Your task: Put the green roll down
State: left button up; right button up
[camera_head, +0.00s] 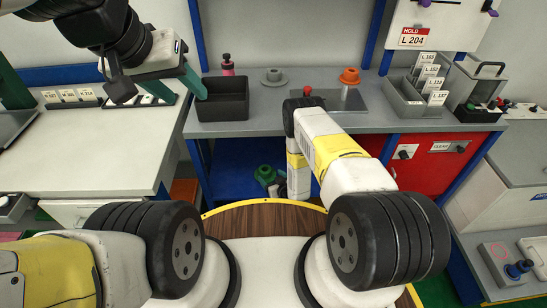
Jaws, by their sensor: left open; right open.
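A green roll (265,173) is low down, in the blue space under the middle bench. My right arm reaches over the bench front and bends down there. The fingers of my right gripper (275,188) show small and partly hidden close beside the roll; they are open, and I cannot tell whether they touch it. My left gripper (184,92), with teal fingers, is open and empty at the upper left, beside the dark bin (222,112).
The middle bench holds an orange roll (350,76), a grey roll (273,76), a pink bottle (228,66), a red knob (307,90) and a grey tray with labelled cards (405,100). The left table (110,150) has a clear front. Red drawers (425,165) stand at right.

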jog(key=shift+v, duration=2.25)
jog(key=shift+d, duration=0.1)
